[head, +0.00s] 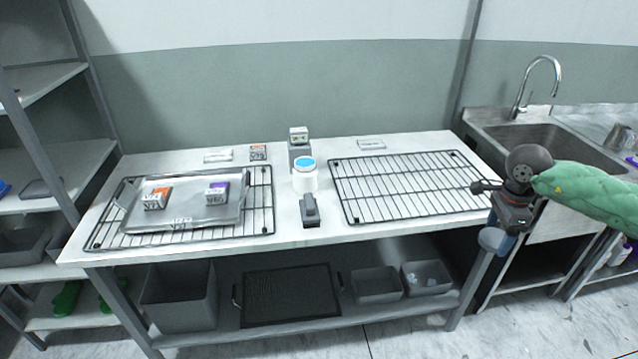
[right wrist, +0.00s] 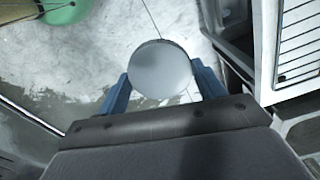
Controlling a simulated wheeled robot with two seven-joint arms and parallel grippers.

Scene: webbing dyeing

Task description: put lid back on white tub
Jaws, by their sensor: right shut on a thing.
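The white tub (head: 305,180) stands upright on the table between the two wire racks. Its top is uncovered and shows bright blue contents. My right gripper (head: 493,236) is off the table's right end, in front of the sink unit. It is shut on a round pale grey lid (head: 490,240), well apart from the tub. In the right wrist view the lid (right wrist: 161,69) sits between the two blue fingers (right wrist: 160,88), its flat face toward the camera. My left gripper is not in view.
A dark stapler-like device (head: 310,211) lies just in front of the tub, and a grey boxy device (head: 299,150) stands behind it. The right wire rack (head: 408,187) is empty. The left rack bears a metal tray (head: 188,212) with two small boxes.

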